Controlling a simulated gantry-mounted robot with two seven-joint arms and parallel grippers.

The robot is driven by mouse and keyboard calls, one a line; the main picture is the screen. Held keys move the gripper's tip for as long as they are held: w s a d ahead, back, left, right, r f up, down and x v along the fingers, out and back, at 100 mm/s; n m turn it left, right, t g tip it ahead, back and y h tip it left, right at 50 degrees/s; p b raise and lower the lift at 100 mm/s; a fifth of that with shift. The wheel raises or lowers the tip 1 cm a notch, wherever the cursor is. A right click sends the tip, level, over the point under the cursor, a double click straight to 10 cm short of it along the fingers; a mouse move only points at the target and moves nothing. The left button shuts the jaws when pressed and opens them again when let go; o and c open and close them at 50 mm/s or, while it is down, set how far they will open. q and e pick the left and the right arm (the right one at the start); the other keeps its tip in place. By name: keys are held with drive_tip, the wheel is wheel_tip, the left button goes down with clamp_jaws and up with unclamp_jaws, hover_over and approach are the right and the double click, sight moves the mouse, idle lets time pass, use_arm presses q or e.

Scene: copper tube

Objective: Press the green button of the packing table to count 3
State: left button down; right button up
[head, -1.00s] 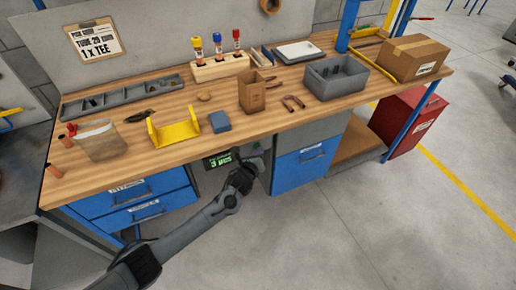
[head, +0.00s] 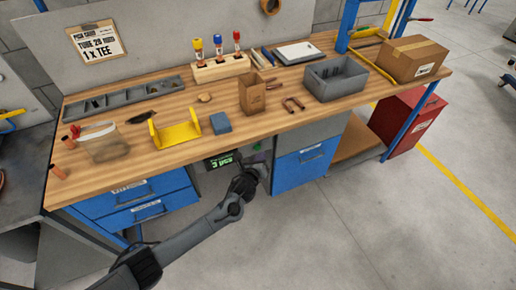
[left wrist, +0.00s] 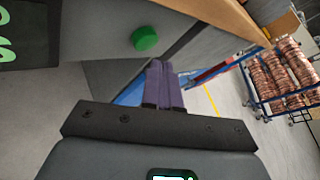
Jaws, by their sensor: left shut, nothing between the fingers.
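The green button (left wrist: 145,38) sits on the grey front panel of the packing table, and in the head view it is a small spot (head: 256,147) under the table edge. The dark display (head: 221,161) left of it reads 3 pcs in green; part of it shows in the left wrist view (left wrist: 25,30). My left gripper (head: 262,158) is in front of the panel, just below and right of the button. In the left wrist view its purple fingers (left wrist: 163,85) are together, empty, and appear apart from the button. My right gripper is not in view.
The wooden tabletop (head: 190,148) overhangs the panel. Blue drawers (head: 135,203) stand to the left and a blue cabinet (head: 303,168) to the right. A yellow cradle (head: 175,135), a cardboard box (head: 412,58) and a grey bin (head: 335,80) stand on top. The floor in front is clear.

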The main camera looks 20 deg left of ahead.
use_arm(q)
drive_tip(key=s+d+p, duration=0.2)
drive_tip(key=s+d, duration=0.1)
drive_tip(key=shift+d, duration=0.2)
idle(0.8)
